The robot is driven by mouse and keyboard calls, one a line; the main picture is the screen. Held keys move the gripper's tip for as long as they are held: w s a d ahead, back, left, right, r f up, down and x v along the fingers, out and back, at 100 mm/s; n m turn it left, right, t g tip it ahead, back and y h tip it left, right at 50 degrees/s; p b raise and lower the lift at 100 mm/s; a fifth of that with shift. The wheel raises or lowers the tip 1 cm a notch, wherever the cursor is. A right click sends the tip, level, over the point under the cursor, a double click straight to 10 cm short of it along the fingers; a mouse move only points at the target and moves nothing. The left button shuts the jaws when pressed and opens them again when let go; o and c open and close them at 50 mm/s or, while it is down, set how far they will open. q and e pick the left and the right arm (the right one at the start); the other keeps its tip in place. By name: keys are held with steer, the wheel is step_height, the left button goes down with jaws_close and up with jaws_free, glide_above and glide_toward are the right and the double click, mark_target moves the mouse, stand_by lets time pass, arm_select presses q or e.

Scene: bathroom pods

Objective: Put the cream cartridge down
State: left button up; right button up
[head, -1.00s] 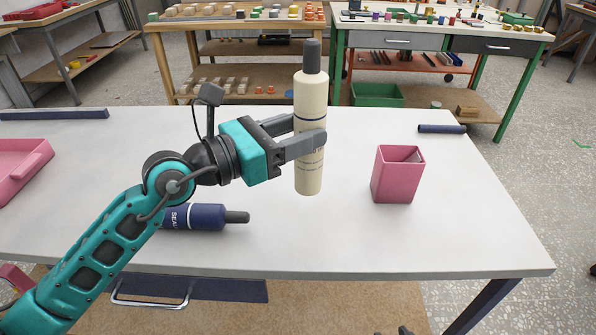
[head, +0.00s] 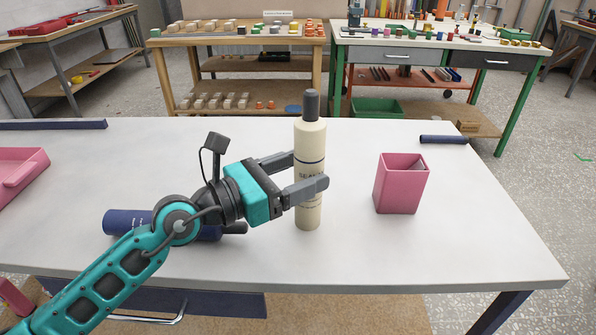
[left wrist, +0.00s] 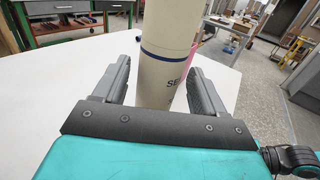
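The cream cartridge (head: 311,145), with a dark grey cap and dark lettering, stands upright on the white table, left of the pink cup. My left gripper (head: 308,176) is around its middle with the fingers spread, one on each side. In the left wrist view the cartridge (left wrist: 165,60) rises between the two fingers (left wrist: 158,85), and a gap shows beside the left finger. The cartridge's far side is hidden. My right gripper is out of view.
A dark blue cartridge (head: 125,221) lies on its side behind my left arm. A pink open cup (head: 398,190) stands to the right. A pink tray (head: 15,172) is at the left edge. A dark blue bar (head: 443,139) lies back right. The front right tabletop is clear.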

arm_select(q)
steer(key=shift+s+a+f, duration=0.1)
steer(key=shift+s+a, duration=0.2)
steer(key=shift+a, duration=0.15)
steer(key=b+v, duration=0.3)
steer(key=v, duration=0.8)
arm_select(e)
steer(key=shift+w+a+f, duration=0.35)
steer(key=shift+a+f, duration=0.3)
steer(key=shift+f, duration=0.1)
arm_select(q)
steer(key=shift+d, duration=0.1)
